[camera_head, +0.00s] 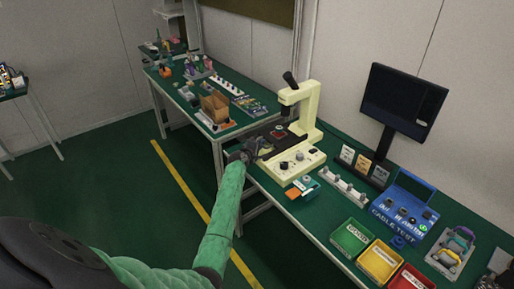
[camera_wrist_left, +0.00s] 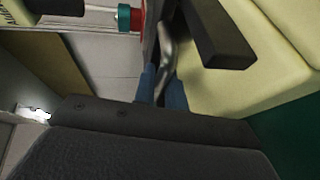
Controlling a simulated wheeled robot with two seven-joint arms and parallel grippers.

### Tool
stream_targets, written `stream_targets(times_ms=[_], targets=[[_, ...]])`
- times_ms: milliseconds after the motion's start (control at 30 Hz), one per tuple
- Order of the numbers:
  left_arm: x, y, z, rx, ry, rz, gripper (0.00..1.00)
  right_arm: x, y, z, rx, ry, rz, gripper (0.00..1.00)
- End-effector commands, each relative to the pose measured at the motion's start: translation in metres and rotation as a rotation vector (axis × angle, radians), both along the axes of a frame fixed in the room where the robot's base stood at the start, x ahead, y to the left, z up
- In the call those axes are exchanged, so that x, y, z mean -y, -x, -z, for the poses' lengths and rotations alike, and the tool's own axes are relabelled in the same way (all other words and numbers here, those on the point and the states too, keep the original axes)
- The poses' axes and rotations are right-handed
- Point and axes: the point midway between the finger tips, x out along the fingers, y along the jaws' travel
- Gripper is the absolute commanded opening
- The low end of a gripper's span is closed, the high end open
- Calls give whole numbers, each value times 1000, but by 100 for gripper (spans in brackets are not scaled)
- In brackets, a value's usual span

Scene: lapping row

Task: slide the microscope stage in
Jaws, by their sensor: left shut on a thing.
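The cream microscope (camera_head: 312,104) with a black eyepiece stands on the green bench. Its dark stage (camera_head: 268,148) lies low in front of the column, with a reddish spot near its middle. My left gripper (camera_head: 247,155) is at the stage's left end. In the left wrist view the blue fingertips (camera_wrist_left: 162,88) are closed around a curved metal handle (camera_wrist_left: 168,50) beside the stage. The cream base (camera_wrist_left: 270,75) fills the right of that view, and a red and teal part (camera_wrist_left: 134,17) shows at the top. My right gripper is not in view.
The cream base carries knobs at its front (camera_head: 290,165). A monitor (camera_head: 402,100), a blue cable test box (camera_head: 405,212) and green, yellow and red bins (camera_head: 380,262) stand to the right. A second bench with a cardboard box (camera_head: 214,106) is behind left. The floor at left is clear.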

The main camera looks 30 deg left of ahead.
Motion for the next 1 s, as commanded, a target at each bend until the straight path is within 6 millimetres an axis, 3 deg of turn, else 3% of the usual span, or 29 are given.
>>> stream_targets(times_ms=[167,200,300,667,800,1000], targets=[[-1,1,1,-1,0,0,0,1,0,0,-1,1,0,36],[-1,1,1,-1,0,0,18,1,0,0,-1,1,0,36],[-1,1,1,-1,0,0,34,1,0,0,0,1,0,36],[0,5,1,-1,-1,0,34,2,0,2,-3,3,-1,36],[0,21,-1,-1,0,0,34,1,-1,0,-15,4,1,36],[0,51,-7,0,-1,0,34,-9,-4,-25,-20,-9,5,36]])
